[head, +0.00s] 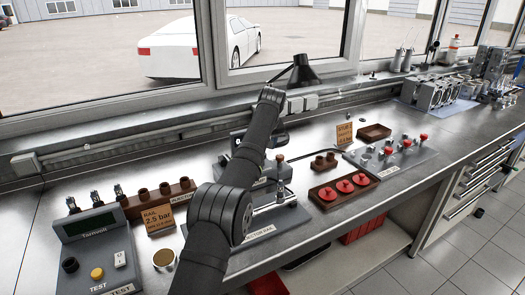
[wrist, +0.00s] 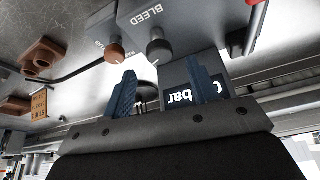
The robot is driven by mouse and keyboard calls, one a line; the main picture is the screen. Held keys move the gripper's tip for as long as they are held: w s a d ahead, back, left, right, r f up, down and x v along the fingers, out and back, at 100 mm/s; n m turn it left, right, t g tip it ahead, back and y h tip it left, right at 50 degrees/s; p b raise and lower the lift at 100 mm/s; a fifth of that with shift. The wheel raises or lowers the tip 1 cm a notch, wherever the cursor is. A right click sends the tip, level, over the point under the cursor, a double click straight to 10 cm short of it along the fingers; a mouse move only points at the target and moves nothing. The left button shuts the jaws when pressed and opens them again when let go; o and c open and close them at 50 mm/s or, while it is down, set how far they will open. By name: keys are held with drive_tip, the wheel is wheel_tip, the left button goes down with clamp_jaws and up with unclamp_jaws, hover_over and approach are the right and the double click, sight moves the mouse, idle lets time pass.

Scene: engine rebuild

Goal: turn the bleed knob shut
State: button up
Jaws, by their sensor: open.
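In the wrist view a grey block (wrist: 185,28) is marked BLEED. A dark grey knob (wrist: 159,50) with a pale pointer line stands beside that lettering, and a brown knob (wrist: 114,52) sits to its left. My gripper (wrist: 163,75) is open, its two blue fingers apart, with nothing visible between them. The dark knob shows just beyond the fingertip gap; I cannot tell any contact. A display (wrist: 190,97) reading "bar" upside down is partly hidden by the right finger. In the head view my arm hides much of the block, and its brown knob (head: 280,158) shows.
A tray with red discs (head: 314,193) lies right of the block, a small brown tray (head: 374,131) behind it. At left stand a test unit (head: 75,250), a "2.5 bar" card (head: 157,219) and a brown rack (head: 135,207). A dark lamp (head: 303,72) stands behind.

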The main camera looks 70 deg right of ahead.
drive_tip(key=v, duration=0.8)
drive_tip(key=shift+s+r, duration=0.1)
drive_tip(key=shift+r, duration=0.05)
drive_tip(key=w+a+r+m+g+h, duration=0.1)
drive_tip(key=w+a+r+m+g, duration=0.15)
drive_tip(key=r+m, duration=0.2)
drive_tip(key=shift+t, duration=0.45)
drive_tip(key=x, duration=1.6)
drive_tip(key=shift+s+a+f, duration=0.15)
drive_tip(key=shift+s+f, duration=0.25)
drive_tip(key=shift+f, duration=0.1)
drive_tip(key=c, duration=1)
